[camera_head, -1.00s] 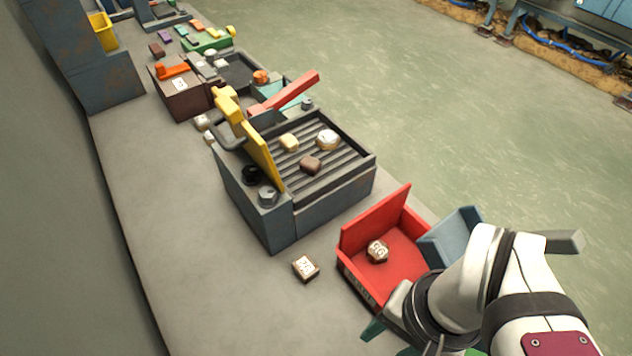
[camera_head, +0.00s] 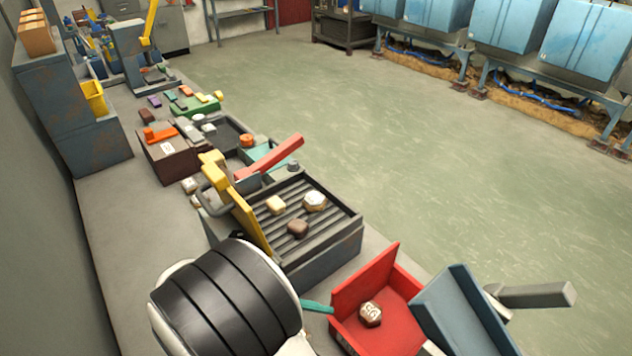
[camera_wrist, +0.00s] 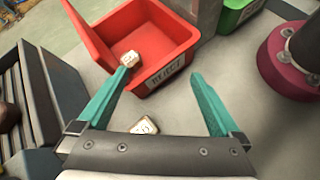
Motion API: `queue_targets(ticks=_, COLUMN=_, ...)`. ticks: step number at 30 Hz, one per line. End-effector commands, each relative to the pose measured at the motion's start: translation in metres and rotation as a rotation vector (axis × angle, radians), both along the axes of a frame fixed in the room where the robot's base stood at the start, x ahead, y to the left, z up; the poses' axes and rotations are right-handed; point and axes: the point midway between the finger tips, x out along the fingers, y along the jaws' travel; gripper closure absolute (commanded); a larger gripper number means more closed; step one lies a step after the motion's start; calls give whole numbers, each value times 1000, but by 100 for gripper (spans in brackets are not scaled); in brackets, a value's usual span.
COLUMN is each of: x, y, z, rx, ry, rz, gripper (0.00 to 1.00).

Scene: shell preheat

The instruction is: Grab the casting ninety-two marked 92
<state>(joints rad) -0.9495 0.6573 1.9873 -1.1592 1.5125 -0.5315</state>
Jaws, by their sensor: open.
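A small brown casting with a pale marked top (camera_wrist: 145,126) lies on the table in the wrist view, partly cut off by my gripper's base; its number is unclear. In the head view my arm hides it. Another casting (camera_head: 370,313), with a two-digit mark I cannot read surely, sits in the red bin (camera_head: 362,284); the wrist view also shows it (camera_wrist: 130,58) by the left fingertip. My gripper (camera_wrist: 159,74) is open and empty, its teal fingers spread above the table, the loose casting showing between them near the base.
A grill (camera_head: 330,236) with several pieces on it stands behind the red bin. A blue bin (camera_head: 460,312) adjoins the red one at right. A green bin (camera_wrist: 236,14) and a dark red round base (camera_wrist: 284,66) show in the wrist view. Bare table lies left of the grill.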

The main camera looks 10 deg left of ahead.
Motion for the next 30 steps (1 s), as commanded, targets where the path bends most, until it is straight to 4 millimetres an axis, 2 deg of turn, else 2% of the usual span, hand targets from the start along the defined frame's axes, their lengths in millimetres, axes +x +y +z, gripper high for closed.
queue_targets(ticks=1, x=2, y=24, z=-21, rx=-87, ry=33, rz=168, gripper=0)
queue_targets(ticks=3, x=4, y=56, z=-47, rx=-199, ry=66, rz=392, gripper=0)
queue_targets(ticks=6, x=1, y=88, z=-74, rx=-316, ry=92, rz=608, gripper=0)
queue_targets(ticks=8, x=-1, y=97, z=-83, rx=-352, ry=99, rz=674, gripper=0)
queue_targets(ticks=11, x=4, y=96, z=-90, rx=-369, ry=102, rz=704, gripper=0)
queue_targets(ticks=21, x=45, y=56, z=-114, rx=-366, ry=102, rz=696, gripper=0)
queue_targets(ticks=29, x=48, y=53, z=-116, rx=-364, ry=100, rz=697, gripper=0)
queue_targets(ticks=30, x=48, y=53, z=-116, rx=-364, ry=100, rz=697, gripper=7)
